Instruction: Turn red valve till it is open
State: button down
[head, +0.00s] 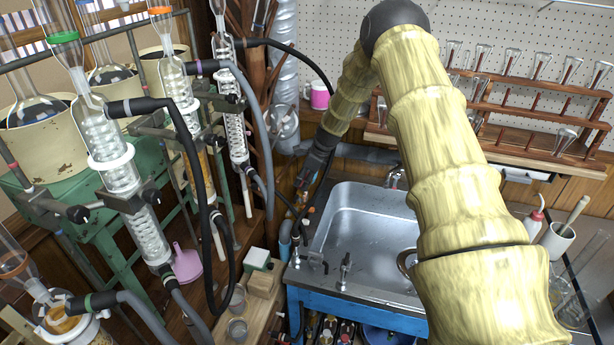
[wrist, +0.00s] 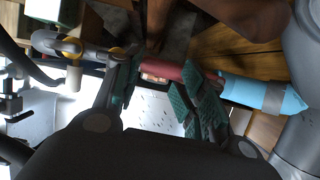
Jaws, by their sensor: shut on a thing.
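The red valve (wrist: 163,71) shows in the wrist view as a short red piece lying between the green-padded fingers of my gripper (wrist: 158,78). The fingers are shut on it, one on each side, and hide part of it. How far the valve is turned cannot be told. In the head view my gripper (head: 306,182) reaches down beside the left back corner of the sink, and the valve is too small and covered to make out clearly.
A blue pipe (wrist: 262,93) lies right of the fingers, and a grey pipe with taps (wrist: 60,45) lies left. The steel sink (head: 365,235) is right of my gripper. Glass condensers (head: 120,175) with hoses crowd the left. A wooden rack (head: 530,115) stands behind.

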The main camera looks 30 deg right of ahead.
jog(key=shift+w+d, duration=0.2)
jog(key=shift+w, duration=0.2)
jog(key=c, duration=1.2)
grip_release()
jog(key=o, duration=0.8)
jog(key=shift+w+f, duration=0.65)
jog(key=shift+f, duration=0.05)
jog(key=shift+s+r, duration=0.45)
jog(key=shift+s, duration=0.05)
jog(key=shift+w, duration=0.1)
jog(key=v, duration=1.2)
